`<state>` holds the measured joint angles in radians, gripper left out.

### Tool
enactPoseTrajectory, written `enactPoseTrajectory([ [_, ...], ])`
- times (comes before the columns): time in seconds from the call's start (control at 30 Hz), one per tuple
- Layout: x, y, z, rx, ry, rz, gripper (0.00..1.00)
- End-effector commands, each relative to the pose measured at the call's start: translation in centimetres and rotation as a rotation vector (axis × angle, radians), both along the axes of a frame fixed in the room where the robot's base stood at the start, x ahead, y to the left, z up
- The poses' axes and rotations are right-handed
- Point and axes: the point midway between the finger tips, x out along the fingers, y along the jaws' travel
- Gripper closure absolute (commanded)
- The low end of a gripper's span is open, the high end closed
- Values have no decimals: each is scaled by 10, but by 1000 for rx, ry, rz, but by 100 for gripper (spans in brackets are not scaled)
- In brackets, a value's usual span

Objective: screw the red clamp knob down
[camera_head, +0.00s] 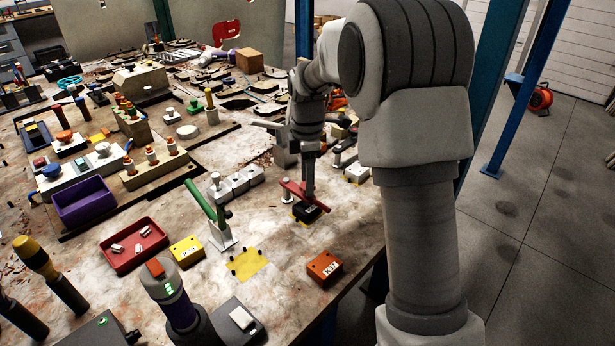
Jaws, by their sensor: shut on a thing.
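The red clamp knob (318,204) is a long red bar with its ends sticking out on both sides of my gripper. It sits over a dark block (306,215) with a yellow base near the table's right edge. My gripper (309,192) points down from above and is shut on the middle of the red knob. The fingers hide the knob's centre, and any screw or thread beneath it is too small to make out.
A green-handled lever clamp (207,204) stands left of the knob. White blocks (237,184) lie behind it. An orange block (324,268) and a yellow patch with dark pegs (248,263) lie in front. Bare tabletop separates them.

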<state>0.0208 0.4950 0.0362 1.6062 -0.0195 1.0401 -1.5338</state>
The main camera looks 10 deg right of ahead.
Motion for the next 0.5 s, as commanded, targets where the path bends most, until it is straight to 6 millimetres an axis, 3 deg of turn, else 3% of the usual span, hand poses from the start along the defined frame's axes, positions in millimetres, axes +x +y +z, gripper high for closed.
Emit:
enactPoseTrajectory([
  [0.5,-1,0,2,-1,3,-414,100],
])
